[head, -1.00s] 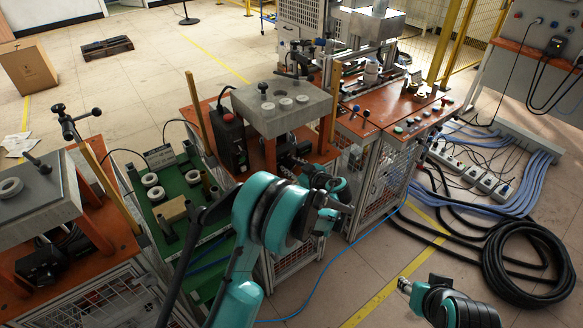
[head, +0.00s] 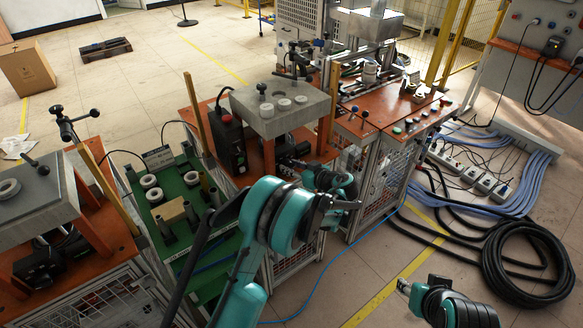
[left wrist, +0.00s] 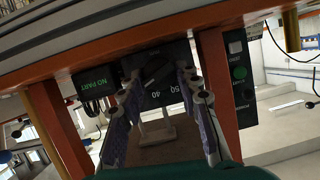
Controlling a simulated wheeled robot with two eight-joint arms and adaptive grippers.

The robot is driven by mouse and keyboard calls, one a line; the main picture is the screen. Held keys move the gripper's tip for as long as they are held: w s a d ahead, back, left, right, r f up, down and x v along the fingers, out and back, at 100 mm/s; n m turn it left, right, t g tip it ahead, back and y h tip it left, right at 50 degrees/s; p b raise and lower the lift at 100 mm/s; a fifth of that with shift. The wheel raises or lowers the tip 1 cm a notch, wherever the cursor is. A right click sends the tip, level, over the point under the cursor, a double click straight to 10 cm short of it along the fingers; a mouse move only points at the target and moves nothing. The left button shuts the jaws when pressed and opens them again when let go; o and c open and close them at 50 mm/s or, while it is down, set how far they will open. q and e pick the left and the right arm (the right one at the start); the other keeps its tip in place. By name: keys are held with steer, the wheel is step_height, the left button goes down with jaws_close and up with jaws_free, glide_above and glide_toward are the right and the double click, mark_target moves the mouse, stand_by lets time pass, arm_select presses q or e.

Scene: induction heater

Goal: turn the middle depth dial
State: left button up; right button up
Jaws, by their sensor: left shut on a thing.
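The dark depth dial (left wrist: 157,70) shows in the left wrist view, on a dark panel under the grey plate, with the marks 40 and 50 beside it. My left gripper (left wrist: 160,80) has one finger on each side of the dial and is shut on it. In the head view, my left gripper (head: 300,165) is low beside the middle station (head: 280,106), mostly hidden by my arm. The dial is hidden there.
Orange legs (left wrist: 215,85) stand close on both sides of the gripper. A NO PART display (left wrist: 90,85) is left of the dial, and a button box (left wrist: 240,75) is right. A green table (head: 190,215) stands left of the middle station. A coiled black hose (head: 525,262) lies on the floor.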

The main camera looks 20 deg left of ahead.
arm_select(q)
steer(key=o, duration=0.8)
steer(key=shift+w, duration=0.1)
steer(key=shift+o, duration=0.2)
steer(key=v, duration=1.2)
